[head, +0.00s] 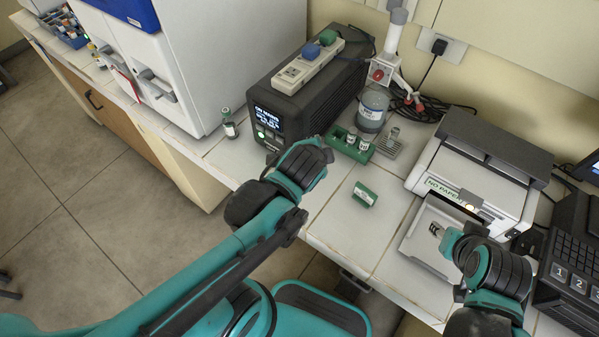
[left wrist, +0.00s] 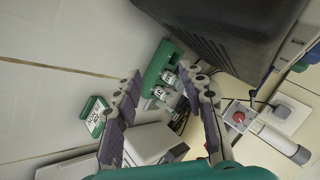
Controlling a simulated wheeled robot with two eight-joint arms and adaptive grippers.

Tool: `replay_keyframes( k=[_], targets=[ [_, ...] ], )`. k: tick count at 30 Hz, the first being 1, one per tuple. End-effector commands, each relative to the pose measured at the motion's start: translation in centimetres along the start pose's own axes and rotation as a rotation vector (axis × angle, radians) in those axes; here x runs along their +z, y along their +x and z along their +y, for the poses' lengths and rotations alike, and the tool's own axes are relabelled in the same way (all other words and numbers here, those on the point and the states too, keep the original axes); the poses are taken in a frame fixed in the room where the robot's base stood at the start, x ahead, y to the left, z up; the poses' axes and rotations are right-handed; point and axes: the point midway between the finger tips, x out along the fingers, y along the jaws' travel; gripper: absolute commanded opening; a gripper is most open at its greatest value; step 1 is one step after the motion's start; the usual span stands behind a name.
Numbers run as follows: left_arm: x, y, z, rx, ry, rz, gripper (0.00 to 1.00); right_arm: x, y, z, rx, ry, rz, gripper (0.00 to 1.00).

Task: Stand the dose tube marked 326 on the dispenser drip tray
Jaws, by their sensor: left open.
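Two white-capped dose tubes (head: 350,141) stand in a green rack (head: 339,147) on the bench; their numbers are too small to read. The tubes (left wrist: 168,78) and rack (left wrist: 153,75) also show between and beyond my left fingers in the left wrist view. My left gripper (left wrist: 163,76) is open and empty, its fingers apart on either side of the rack area. In the head view its fingers are hidden behind my wrist.
A dark power unit (head: 315,98) stands left of the rack, a grey canister (head: 373,108) behind it. A printer (head: 478,172) is at right. Another vial (head: 229,123) is by the white incubator (head: 190,60). The front bench is mostly clear.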

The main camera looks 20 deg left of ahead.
Motion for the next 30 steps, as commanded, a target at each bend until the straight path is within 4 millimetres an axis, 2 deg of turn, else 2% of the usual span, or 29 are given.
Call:
replay_keyframes(
  k=[1, 6, 10, 15, 30],
  targets=[
    [1.5, -1.1, 0.4, 0.03, -0.174, -0.013, 0.41, 0.0, 0.0, 0.0, 0.0, 0.0, 0.0, 0.4],
    [4.1, -3.9, 2.4, 0.122, -0.695, -0.047, 0.41, 0.0, 0.0, 0.0, 0.0, 0.0, 0.0, 0.4],
    [4.8, -5.0, 3.3, 0.158, -0.915, -0.066, 0.41, 0.0, 0.0, 0.0, 0.0, 0.0, 0.0, 0.4],
    [5.0, -5.4, 3.7, 0.173, -0.997, -0.074, 0.41, 0.0, 0.0, 0.0, 0.0, 0.0, 0.0, 0.4],
    [4.9, -5.4, 3.6, 0.172, -0.991, -0.073, 0.41, 0.0, 0.0, 0.0, 0.0, 0.0, 0.0, 0.4]
  ],
)
